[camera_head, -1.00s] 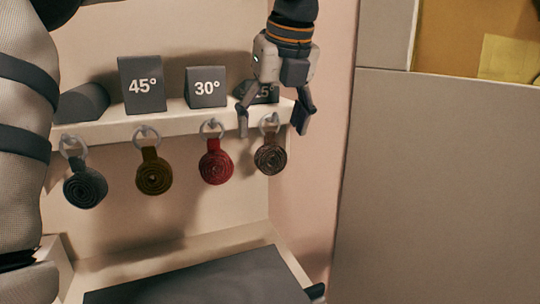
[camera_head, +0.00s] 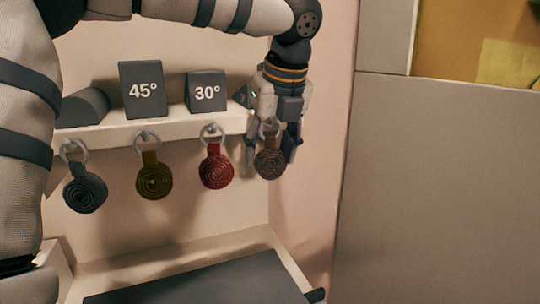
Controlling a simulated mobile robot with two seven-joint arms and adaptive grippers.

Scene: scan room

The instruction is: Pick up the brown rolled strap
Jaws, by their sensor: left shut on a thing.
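The brown rolled strap (camera_head: 270,164) hangs at the right end of the row, a flat coil below a short loop. My left gripper (camera_head: 271,152) points down and is shut on the brown strap, with fingers to either side of its upper part. The gripper hides the shelf end behind it, and the exact finger contact is hard to see. My right gripper is not in view.
A red strap (camera_head: 216,171), an olive strap (camera_head: 154,181) and a dark grey strap (camera_head: 86,194) hang from rings on the white shelf (camera_head: 180,126). Wedge blocks marked 45° (camera_head: 143,91) and 30° (camera_head: 207,92) stand on it. A dark pad (camera_head: 200,285) lies below.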

